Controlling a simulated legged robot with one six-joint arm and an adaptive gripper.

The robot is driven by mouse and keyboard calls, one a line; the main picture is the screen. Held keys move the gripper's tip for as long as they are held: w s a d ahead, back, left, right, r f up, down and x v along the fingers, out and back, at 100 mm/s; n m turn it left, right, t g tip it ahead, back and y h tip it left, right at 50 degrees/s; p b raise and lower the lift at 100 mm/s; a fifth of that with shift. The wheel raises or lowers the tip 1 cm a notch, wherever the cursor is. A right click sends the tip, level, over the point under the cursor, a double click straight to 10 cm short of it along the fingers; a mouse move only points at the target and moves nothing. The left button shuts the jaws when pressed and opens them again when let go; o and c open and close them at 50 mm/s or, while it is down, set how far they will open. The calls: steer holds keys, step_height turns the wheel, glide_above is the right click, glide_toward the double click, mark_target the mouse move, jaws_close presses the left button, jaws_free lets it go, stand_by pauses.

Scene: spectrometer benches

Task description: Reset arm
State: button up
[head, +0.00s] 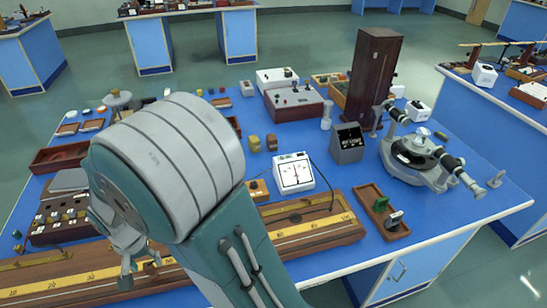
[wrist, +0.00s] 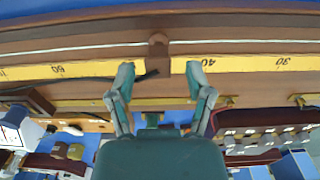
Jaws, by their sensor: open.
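My gripper (wrist: 160,75) is open in the wrist view, its two grey-green fingers apart with nothing between them. Beyond the fingertips is a long wooden board with a yellow numbered scale (wrist: 90,69) and a small brown block (wrist: 158,50). The block is in line with the gap between the fingers; I cannot tell how far away it is. In the head view my gripper (head: 140,268) is low at the left, over or close to the wooden scale board (head: 55,283). My own arm covers the middle of that board.
Bare blue top shows near the right front edge. Other benches stand behind.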

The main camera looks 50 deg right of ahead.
step_height(320, 180, up, 8)
steer(key=shift+a+r, duration=0.1)
steer(key=shift+r, duration=0.15)
steer(key=s+d+r+n+t, duration=0.2)
steer(key=s+r, duration=0.3)
steer(key=s, duration=0.3)
steer(key=s+d+r+n+t, duration=0.1)
steer(key=s+r+n+t, duration=0.2)
steer(key=s+r+n, duration=0.2)
steer(key=s+r, duration=0.1)
steer(key=s, duration=0.2)
steer(key=shift+s+d+r+t, duration=0.15)
steer(key=shift+s+d+t, duration=0.15)
steer(key=shift+d, duration=0.05)
